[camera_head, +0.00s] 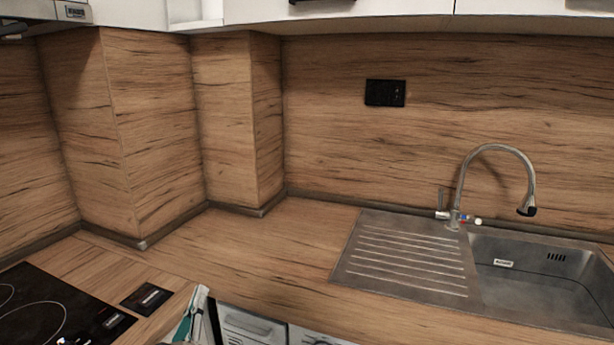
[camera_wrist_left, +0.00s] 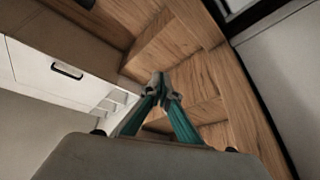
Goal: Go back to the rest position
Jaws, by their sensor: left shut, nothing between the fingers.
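My left gripper (camera_head: 192,314) shows only in part at the bottom edge of the head view, in front of the counter's front edge beside the hob. In the left wrist view its two green-sided fingers meet at the tips (camera_wrist_left: 160,88), shut with nothing between them. My right gripper is in neither view.
A black hob (camera_head: 62,312) lies at the lower left, with a small black panel (camera_head: 146,298) next to it. A steel sink (camera_head: 545,276) with a drainer (camera_head: 405,255) and an arched tap (camera_head: 490,150) stands right. The wooden counter (camera_head: 270,245) between them is clear.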

